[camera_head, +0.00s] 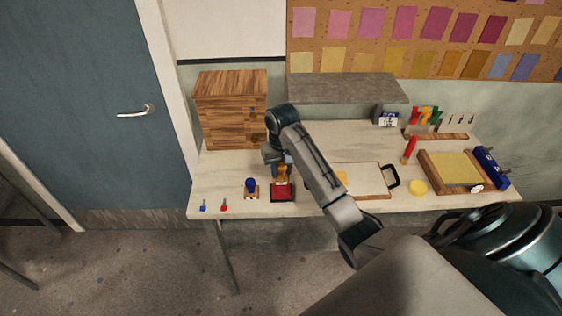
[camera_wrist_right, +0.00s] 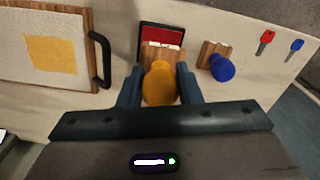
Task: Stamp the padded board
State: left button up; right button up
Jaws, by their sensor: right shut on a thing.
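My right gripper (camera_head: 279,168) is shut on a stamp with a yellow-orange handle (camera_wrist_right: 160,85); it also shows in the head view (camera_head: 283,178). The stamp's wooden base overlaps the near part of a dark-framed red ink pad (camera_wrist_right: 162,37), which also shows in the head view (camera_head: 282,193). I cannot tell whether they touch. The padded board (camera_head: 367,182) lies to the right, pale with a wooden edge and a black handle, partly hidden by my arm. A yellow patch (camera_wrist_right: 50,55) shows on it in the wrist view. My left gripper is not in view.
A blue-handled stamp (camera_head: 251,185) stands close left of the pad. Small blue (camera_head: 203,206) and red (camera_head: 223,205) items lie at the table's left end. A wooden drawer box (camera_head: 231,110) stands behind. A yellow-filled tray (camera_head: 454,168) and red-handled tool (camera_head: 409,150) are at right.

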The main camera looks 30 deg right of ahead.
aim_at(281, 179)
jog(key=f, duration=0.3)
jog(key=w+f, duration=0.1)
jog(key=shift+d+f, duration=0.15)
jog(key=shift+d, duration=0.15)
jog(key=shift+s+a+f, duration=0.1)
jog(key=shift+s+f, duration=0.1)
jog(key=shift+f, duration=0.55)
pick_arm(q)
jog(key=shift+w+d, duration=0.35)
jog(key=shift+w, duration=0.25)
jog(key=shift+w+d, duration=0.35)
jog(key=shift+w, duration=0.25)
pick_arm(e)
jog(key=shift+f, duration=0.45)
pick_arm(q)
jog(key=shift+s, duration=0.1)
pick_arm(e)
jog(key=shift+f, duration=0.1)
